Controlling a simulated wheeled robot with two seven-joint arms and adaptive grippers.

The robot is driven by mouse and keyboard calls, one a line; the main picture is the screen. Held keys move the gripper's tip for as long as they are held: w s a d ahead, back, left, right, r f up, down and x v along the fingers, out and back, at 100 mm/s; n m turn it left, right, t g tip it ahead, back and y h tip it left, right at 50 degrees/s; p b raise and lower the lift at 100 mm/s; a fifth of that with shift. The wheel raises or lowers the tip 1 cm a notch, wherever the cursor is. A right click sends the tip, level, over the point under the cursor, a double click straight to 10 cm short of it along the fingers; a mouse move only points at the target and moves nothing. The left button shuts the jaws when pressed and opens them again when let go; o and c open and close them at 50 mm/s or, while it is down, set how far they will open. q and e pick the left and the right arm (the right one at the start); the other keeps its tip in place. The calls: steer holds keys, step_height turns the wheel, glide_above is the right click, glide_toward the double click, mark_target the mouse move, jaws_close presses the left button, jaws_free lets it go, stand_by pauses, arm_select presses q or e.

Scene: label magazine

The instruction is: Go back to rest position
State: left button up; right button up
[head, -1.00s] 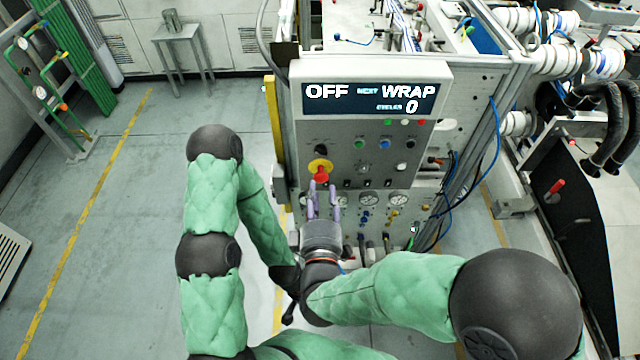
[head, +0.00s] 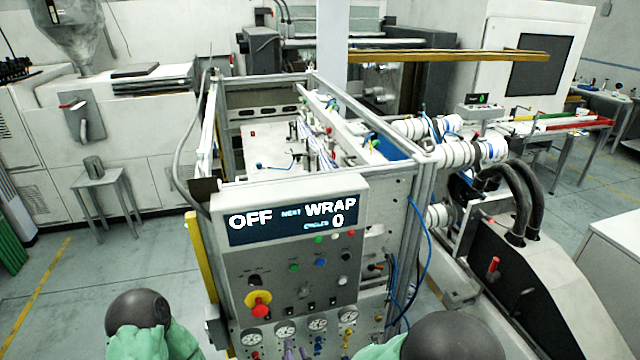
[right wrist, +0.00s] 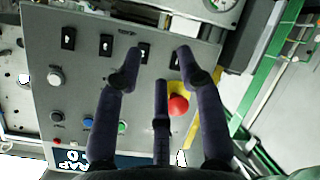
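My right gripper (head: 295,352) shows only as purple fingertips at the bottom edge of the head view, in front of the lower part of the control panel (head: 235,268). In the right wrist view my right gripper (right wrist: 160,74) has its dark fingers spread apart, with nothing between them. The red stop button (right wrist: 178,106) on its yellow collar shows close beside the fingers in that view; I cannot tell the gap. The button also shows in the head view (head: 258,306). My left gripper is out of view; only part of my left arm shows at the lower left.
The display (head: 293,219) reads OFF, NEXT WRAP, CYCLES 0. The machine frame (head: 425,190) stands behind the panel. A black-sided unit with hoses (head: 545,290) is at the right. A small metal table (head: 105,181) is at the left. Floor (head: 90,275) is clear at the left.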

steer(key=s+d+f+m+g+b, duration=0.2)
steer(key=d+f+m+g, duration=0.15)
steer(key=f, duration=0.65)
steer(key=s+d+f+m+g+b, duration=0.25)
steer(key=d+f, duration=0.25)
steer(key=f, duration=0.5)
steer(key=s+d+f+m+g+b, duration=0.3)
steer(key=d+f+m, duration=0.15)
steer(key=f, duration=0.55)
arm_select(q)
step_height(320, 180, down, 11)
steer(key=b, duration=0.2)
arm_select(e)
steer(key=s+d+f+m+g, duration=0.3)
steer(key=s+f+m, duration=0.1)
steer(key=s+f, duration=0.3)
steer(key=shift+s+d+f+g, duration=0.15)
steer(key=shift+s+d+g, duration=0.2)
steer(key=shift+s, duration=0.4)
steer(key=shift+m, duration=0.25)
steer(key=shift+c, duration=0.3)
